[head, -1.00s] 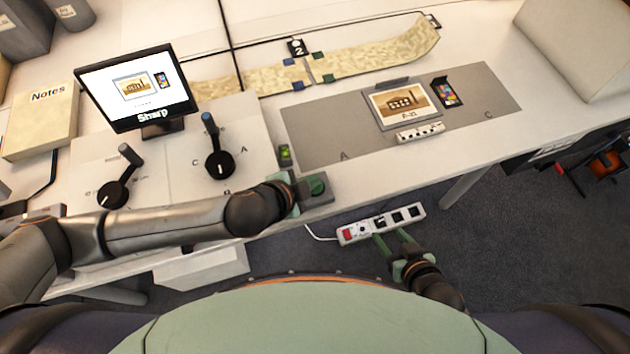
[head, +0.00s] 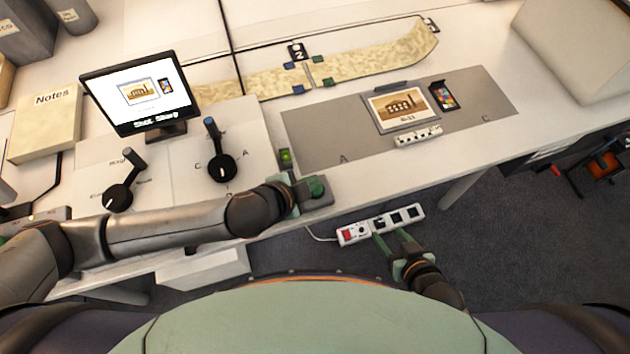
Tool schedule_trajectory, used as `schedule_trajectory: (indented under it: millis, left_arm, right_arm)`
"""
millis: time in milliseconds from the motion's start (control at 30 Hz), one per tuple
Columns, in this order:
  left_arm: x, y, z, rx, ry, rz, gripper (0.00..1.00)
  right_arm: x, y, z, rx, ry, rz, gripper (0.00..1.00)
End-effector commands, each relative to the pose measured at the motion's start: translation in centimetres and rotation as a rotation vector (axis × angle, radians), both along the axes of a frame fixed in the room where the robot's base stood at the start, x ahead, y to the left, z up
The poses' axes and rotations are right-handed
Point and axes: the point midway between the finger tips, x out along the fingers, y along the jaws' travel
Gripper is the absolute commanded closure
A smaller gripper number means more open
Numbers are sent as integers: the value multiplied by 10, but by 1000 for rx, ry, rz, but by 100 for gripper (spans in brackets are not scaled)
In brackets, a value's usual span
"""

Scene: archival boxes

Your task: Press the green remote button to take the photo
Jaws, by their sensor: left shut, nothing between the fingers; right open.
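The monitor (head: 140,92) shows a picture of a building and a colour chart, with a caption that seems to read "Shot Sharp". The building photo (head: 401,107) lies on the grey mat (head: 325,142) beside a colour chart (head: 443,95). My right gripper (head: 394,244) is open and empty, in front of the table.
A power strip (head: 382,224) is below the table edge near my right gripper. A long patterned strip (head: 345,75) lies at the back.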

Motion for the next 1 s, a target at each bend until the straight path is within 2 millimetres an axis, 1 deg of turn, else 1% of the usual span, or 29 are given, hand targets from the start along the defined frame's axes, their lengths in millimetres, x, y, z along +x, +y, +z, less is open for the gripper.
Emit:
schedule_trajectory:
  millis: [33,367,467,800,1000]
  left_arm:
    - [0,0,4,0,0,0,100]
    - [0,0,4,-1,-1,0,100]
    - [0,0,7,-2,-1,-1,100]
    - [0,0,37,-2,-1,0,100]
    - [0,0,53,-2,-2,-2,100]
  right_arm:
    - [0,0,5,0,0,0,42]
    - [0,0,4,0,0,0,42]
    - [0,0,8,0,0,0,42]
    - [0,0,40,0,0,0,42]
    - [0,0,49,0,0,0,42]
